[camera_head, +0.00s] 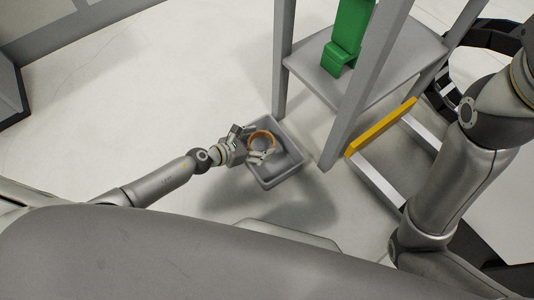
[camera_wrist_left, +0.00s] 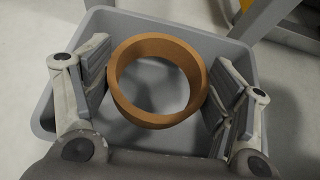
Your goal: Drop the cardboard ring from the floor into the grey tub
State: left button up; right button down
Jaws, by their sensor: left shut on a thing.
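The cardboard ring (camera_head: 262,133) is an orange-brown open band. My left gripper (camera_head: 257,144) is shut on it, with one finger on each side of the band. The ring also shows between the finger pads in the left wrist view (camera_wrist_left: 126,103). The grey tub (camera_head: 284,177) is an open rectangular box on the floor. The ring and fingers lie over its opening in both views, and the tub's wall surrounds them in the left wrist view (camera_wrist_left: 72,52). I cannot tell the ring's exact height against the rim. My right gripper is out of view.
A grey stand (camera_head: 305,65) with a shelf and posts rises just behind and right of the tub. A green part (camera_head: 348,40) stands on its shelf. A yellow bar (camera_head: 381,127) on a low frame lies to the right. The floor left of the tub is clear.

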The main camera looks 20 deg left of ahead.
pick_arm(q)
jog(key=o, duration=0.9)
jog(key=shift+c, duration=0.2)
jog(key=v, duration=1.2)
